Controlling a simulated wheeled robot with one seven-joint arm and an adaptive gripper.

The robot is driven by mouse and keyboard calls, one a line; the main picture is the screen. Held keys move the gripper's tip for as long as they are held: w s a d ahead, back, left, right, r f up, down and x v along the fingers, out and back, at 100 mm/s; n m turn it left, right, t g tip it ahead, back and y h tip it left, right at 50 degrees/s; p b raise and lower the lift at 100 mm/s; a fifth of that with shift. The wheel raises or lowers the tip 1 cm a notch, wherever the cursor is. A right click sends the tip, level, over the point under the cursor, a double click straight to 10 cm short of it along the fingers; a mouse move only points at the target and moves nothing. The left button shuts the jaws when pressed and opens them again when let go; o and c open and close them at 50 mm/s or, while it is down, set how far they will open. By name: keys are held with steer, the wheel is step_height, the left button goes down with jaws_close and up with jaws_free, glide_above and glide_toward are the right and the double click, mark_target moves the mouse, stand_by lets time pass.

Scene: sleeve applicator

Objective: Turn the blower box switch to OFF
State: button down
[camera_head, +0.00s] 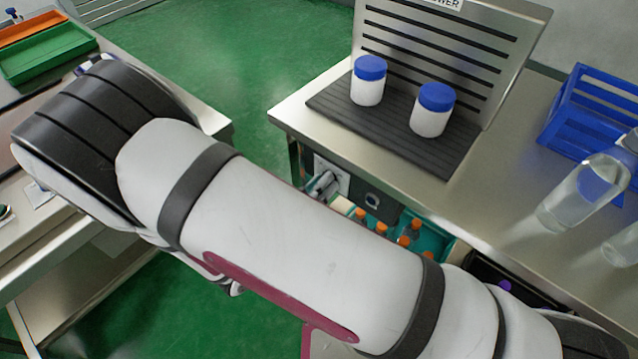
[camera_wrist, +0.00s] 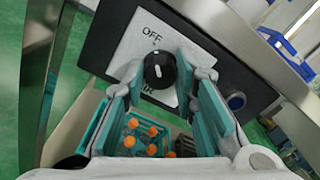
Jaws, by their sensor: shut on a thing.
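The blower box (camera_wrist: 110,42) is a dark panel under the right table's edge; it also shows in the head view (camera_head: 385,208). Its white switch plate (camera_wrist: 128,52) reads OFF at the top, with a partly hidden word at the bottom. The black round switch knob (camera_wrist: 160,66) sits in the middle of the plate, with a small pale mark on its face. My gripper (camera_wrist: 160,80) has its teal-padded fingers on both sides of the knob, shut on it. In the head view my gripper (camera_head: 324,184) is at the plate, mostly hidden behind my arm.
A dark round button (camera_wrist: 236,101) is right of the plate. Below is a teal crate (camera_head: 432,240) of orange-capped bottles. On the table (camera_head: 480,195) stand two blue-lidded jars (camera_head: 368,82) (camera_head: 432,112), a blue rack (camera_head: 585,120) and clear bottles (camera_head: 585,190). Green floor lies between the tables.

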steer(key=shift+s+f, duration=0.1)
steer(key=shift+f, duration=0.05)
steer(key=c, duration=1.3)
jaws_free()
steer(key=shift+a, duration=0.1)
steer(key=v, duration=1.2)
